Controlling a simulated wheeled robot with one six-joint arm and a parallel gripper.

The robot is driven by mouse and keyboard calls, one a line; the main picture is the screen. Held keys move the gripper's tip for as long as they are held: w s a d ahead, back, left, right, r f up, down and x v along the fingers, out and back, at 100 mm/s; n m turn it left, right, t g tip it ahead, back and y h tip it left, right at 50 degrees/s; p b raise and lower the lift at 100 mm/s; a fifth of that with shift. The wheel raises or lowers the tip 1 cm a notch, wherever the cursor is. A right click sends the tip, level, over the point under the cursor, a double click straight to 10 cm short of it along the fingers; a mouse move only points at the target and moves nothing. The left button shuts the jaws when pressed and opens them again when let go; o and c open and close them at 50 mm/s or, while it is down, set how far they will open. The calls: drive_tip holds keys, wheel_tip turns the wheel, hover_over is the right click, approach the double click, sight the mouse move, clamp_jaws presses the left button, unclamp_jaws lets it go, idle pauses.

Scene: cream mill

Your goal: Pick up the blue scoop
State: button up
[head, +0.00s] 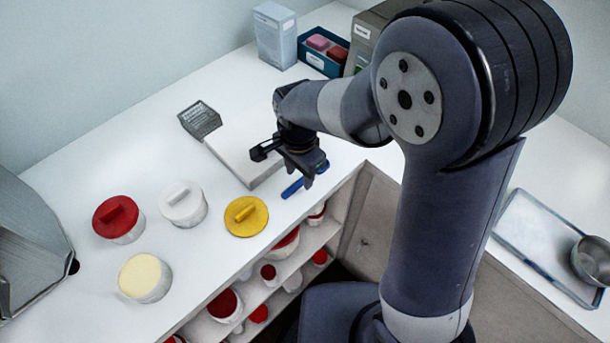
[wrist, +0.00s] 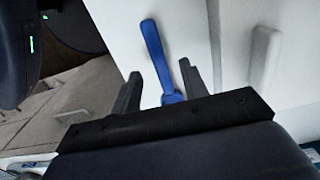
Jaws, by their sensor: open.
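The blue scoop (head: 292,188) lies on the white counter near its front edge, at the counter's inner corner. In the head view my gripper (head: 287,170) is above it and hides part of it. In the wrist view the blue scoop (wrist: 157,55) shows as a long handle pointing away, between the two dark fingers of my gripper (wrist: 160,85). The fingers are apart, one on each side of the scoop, and do not visibly touch it. The scoop's near end is hidden behind the gripper body.
A white flat box or scale (head: 240,150) sits just left of my gripper. A yellow lid (head: 246,216), a white-lidded tub (head: 183,205), a red-lidded tub (head: 118,219) and a cream-filled tub (head: 145,278) stand further left. Shelves with jars are below. A metal tray (head: 545,240) lies at right.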

drive_tip(key=shift+w+d+f, duration=0.1)
drive_tip(key=shift+f, duration=0.95)
clamp_jaws()
